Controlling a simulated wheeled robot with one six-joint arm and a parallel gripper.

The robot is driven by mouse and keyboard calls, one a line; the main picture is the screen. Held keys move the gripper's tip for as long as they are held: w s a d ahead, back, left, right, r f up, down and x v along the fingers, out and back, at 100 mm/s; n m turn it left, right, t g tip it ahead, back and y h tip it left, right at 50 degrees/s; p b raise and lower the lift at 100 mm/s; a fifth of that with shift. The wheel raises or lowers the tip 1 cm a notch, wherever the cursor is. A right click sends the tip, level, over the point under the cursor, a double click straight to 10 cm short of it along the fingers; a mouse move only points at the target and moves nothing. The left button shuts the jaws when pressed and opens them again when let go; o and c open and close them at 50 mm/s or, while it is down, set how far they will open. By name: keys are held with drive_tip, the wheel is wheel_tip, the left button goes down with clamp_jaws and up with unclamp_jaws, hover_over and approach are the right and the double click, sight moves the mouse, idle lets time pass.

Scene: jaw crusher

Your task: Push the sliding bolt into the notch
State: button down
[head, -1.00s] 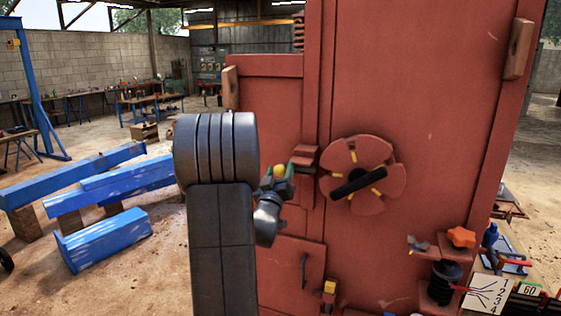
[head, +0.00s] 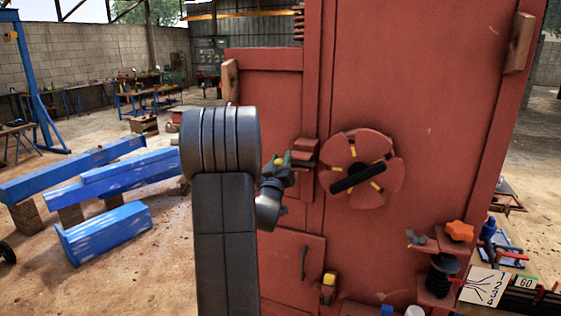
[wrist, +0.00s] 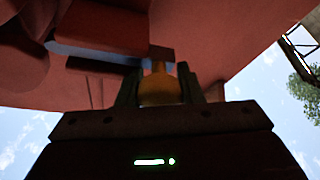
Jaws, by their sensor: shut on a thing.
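My gripper (head: 279,160) is beside the red machine's tall door, left of the round hub. In the wrist view its two dark fingers (wrist: 160,90) are shut around a round yellow knob (wrist: 161,91). The knob's short stem reaches up toward a reddish part above it. I take the knob to be the sliding bolt's handle; the bolt's body is hard to make out. A small red block (head: 305,150) sits on the door edge just right of the gripper. I cannot clearly see the notch or how far the bolt is in it.
The hub with a black bar (head: 358,179) is right of the gripper. An orange star knob (head: 460,231) and a black spring (head: 442,274) are lower right. A small yellow-topped part (head: 328,289) is below. Blue beams (head: 107,237) lie on the floor at left.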

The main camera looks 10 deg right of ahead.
drive_tip(key=s+d+b, duration=0.2)
drive_tip(key=d+b, duration=0.1)
drive_tip(key=shift+s+d, duration=0.15)
drive_tip(key=shift+d, duration=0.1)
drive_tip(key=c, duration=1.4)
unclamp_jaws()
drive_tip(key=shift+c, duration=0.2)
drive_tip(key=o, duration=0.4)
drive_tip(key=shift+s+d, duration=0.2)
drive_tip(key=shift+o, duration=0.2)
drive_tip(key=shift+w+a, duration=0.1)
drive_tip(key=b, duration=0.5)
approach(295, 162)
drive_tip(key=s, duration=0.1)
drive_tip(key=s+a, duration=0.1)
drive_tip(key=s, duration=0.1)
drive_tip(key=s+a, duration=0.1)
drive_tip(key=s, duration=0.1)
drive_tip(key=shift+f, duration=0.3)
